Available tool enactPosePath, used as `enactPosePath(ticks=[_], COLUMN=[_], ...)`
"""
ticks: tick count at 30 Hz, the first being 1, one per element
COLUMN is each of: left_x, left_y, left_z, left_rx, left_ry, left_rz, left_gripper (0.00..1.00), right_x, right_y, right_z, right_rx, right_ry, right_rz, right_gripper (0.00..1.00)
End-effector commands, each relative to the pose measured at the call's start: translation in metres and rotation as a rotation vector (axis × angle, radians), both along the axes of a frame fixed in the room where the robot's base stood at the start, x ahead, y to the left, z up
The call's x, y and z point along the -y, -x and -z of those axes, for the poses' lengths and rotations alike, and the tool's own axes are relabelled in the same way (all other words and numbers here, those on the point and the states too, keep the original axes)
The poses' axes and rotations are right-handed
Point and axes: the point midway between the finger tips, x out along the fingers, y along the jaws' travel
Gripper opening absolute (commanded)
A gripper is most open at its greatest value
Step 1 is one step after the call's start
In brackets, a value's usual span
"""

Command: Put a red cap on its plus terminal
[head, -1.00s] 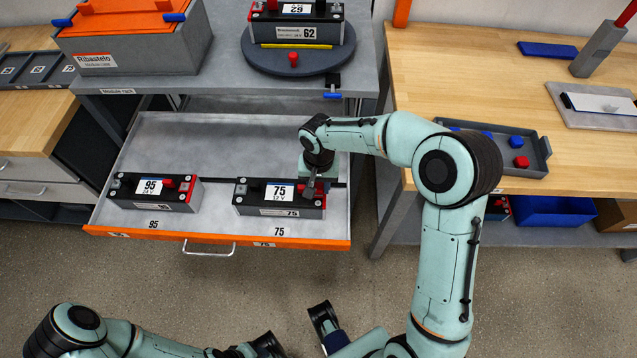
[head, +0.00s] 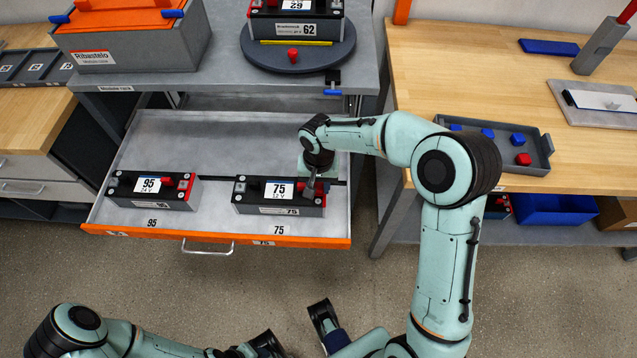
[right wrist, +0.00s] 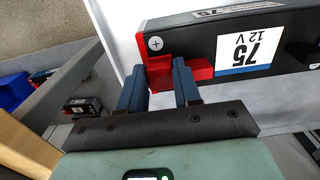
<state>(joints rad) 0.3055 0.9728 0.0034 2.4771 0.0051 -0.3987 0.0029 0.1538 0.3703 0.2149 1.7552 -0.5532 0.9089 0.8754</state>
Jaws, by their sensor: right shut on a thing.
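The module marked 75, 12 V (head: 250,208) lies in the open drawer, left of my right gripper. It also shows in the right wrist view (right wrist: 290,25), with a plus mark on a grey corner and red trim. My right gripper (head: 314,186) is over its right end. In the right wrist view my right gripper (right wrist: 160,82) is shut on a red cap (right wrist: 160,72), right by the plus mark. I cannot tell whether the cap sits on the terminal, as the fingers hide its sides. My left arm is at the bottom left; its jaw state is unclear.
The module marked 95 (head: 122,196) lies left in the same drawer (head: 220,133). Module 62 (head: 330,28) stands on a round turntable (head: 335,58) above, with a red cap (head: 292,55). A tray (head: 537,165) with blue and red caps is on the right bench.

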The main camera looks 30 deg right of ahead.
Motion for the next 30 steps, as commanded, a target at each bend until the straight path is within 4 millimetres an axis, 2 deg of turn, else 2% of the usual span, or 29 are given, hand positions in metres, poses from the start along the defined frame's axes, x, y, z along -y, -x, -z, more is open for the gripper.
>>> enactPosePath(ticks=[7,8,9,10,20,24,26,30], left_x=[0.000,0.000,0.000,0.000,0.000,-0.001,-0.001,0.000], left_y=[0.000,0.000,0.000,0.000,0.000,-0.008,-0.010,-0.007], left_z=[0.000,0.000,0.000,0.000,0.000,-0.003,-0.005,-0.009], left_rx=[0.000,0.000,0.000,0.000,0.000,0.024,0.030,0.020], left_ry=[0.000,0.000,0.000,0.000,0.000,-0.004,-0.005,-0.002], left_rz=[0.000,0.000,0.000,0.000,0.000,-0.004,-0.005,-0.003], left_gripper=[0.43,0.43,0.43,0.43,0.43,0.43,0.43,0.43], right_x=[0.000,0.000,0.000,0.000,0.000,-0.001,0.000,0.000], right_y=[0.000,0.000,0.000,0.000,0.000,0.000,-0.001,-0.002], right_z=[0.000,0.000,0.000,0.000,0.000,0.000,-0.009,-0.040], right_rx=[0.000,0.000,0.000,0.000,0.001,0.001,0.004,0.008], right_ry=[0.000,0.000,0.000,0.000,-0.001,-0.001,0.000,0.000], right_rz=[0.000,0.000,0.000,0.000,0.000,-0.001,0.000,0.001], right_gripper=[0.05,0.43,0.56,0.63,0.63,0.63,0.63,0.63])
